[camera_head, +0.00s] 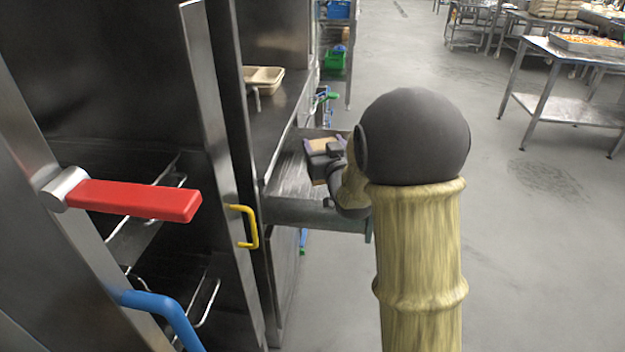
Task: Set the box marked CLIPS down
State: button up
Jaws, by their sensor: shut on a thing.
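A small tan and purple box (318,172) shows at the end of my arm, over the metal surface of a low drawer or shelf (285,185). No marking on it can be read at this size, so I cannot confirm the word CLIPS. My gripper (322,158) is dark grey and shut on this box, covering part of it. I cannot tell whether the box touches the metal surface below. My own arm, with its large dark joint, hides the area to the right of the gripper.
A steel cabinet with a red handle (130,198), a blue handle (165,308) and a yellow handle (250,226) stands close on the left. A tan tray (264,76) lies on the counter behind. A steel table (572,55) stands far right; open floor (560,270) lies between.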

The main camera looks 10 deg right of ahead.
notch_tip(320, 180, down, 5)
jog(key=shift+r+b, duration=0.1)
jog(key=shift+b, duration=0.25)
jog(key=shift+w, duration=0.1)
jog(key=shift+f, duration=0.35)
notch_tip(320, 180, down, 2)
jog(key=shift+a+f+b, duration=0.15)
jog(key=shift+f+b, duration=0.1)
jog(key=shift+b, duration=0.15)
jog(key=shift+f, duration=0.25)
jog(key=shift+d, duration=0.2)
jog(key=shift+f, duration=0.1)
jog(key=shift+f+b, duration=0.2)
jog(key=shift+b, duration=0.15)
